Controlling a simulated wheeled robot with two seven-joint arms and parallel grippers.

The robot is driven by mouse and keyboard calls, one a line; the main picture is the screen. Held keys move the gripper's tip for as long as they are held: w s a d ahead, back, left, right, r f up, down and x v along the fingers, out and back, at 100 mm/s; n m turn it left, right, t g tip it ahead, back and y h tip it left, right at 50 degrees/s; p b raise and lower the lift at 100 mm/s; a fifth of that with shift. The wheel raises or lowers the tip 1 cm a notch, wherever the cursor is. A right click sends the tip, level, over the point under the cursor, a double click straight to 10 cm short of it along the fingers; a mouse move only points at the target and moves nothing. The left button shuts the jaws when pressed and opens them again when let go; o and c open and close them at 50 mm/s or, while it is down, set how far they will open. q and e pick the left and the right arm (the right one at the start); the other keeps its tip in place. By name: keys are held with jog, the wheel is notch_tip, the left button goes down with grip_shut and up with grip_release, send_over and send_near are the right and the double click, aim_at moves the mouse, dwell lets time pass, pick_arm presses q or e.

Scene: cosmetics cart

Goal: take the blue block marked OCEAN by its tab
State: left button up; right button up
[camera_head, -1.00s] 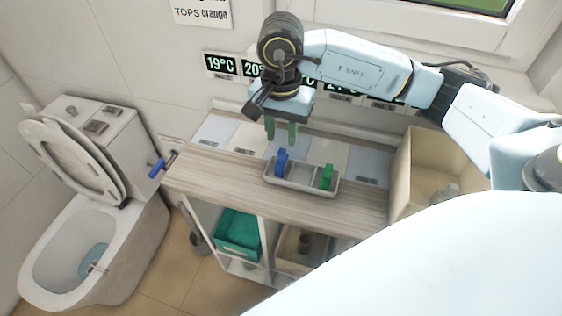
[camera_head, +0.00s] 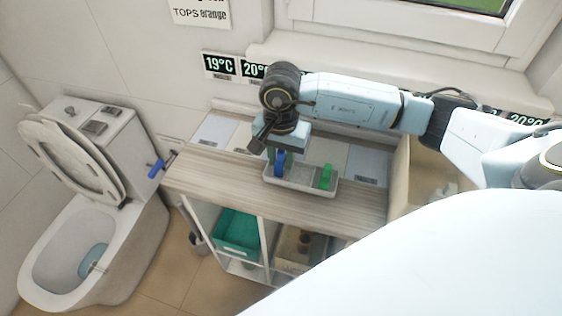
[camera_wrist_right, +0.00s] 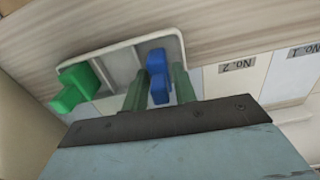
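The blue block (camera_head: 280,168) stands upright in the left part of a grey tray (camera_head: 309,189) on the cart top. It also shows in the right wrist view (camera_wrist_right: 157,72); no OCEAN marking is readable. My right gripper (camera_head: 280,157) is down over it from above. In the right wrist view its green fingers (camera_wrist_right: 159,88) are spread, one on each side of the block's upper part, with narrow gaps visible. A green block (camera_head: 326,177) stands in the tray's right part, outside the fingers. My left gripper is not in view.
The wooden cart top (camera_head: 225,180) is bare left of the tray. Labelled pale panels (camera_head: 213,131) lie along its back edge. A beige box (camera_head: 401,180) stands at the right end. A teal bin (camera_head: 236,232) sits below; a toilet (camera_head: 75,240) is at left.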

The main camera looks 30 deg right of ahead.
grip_shut()
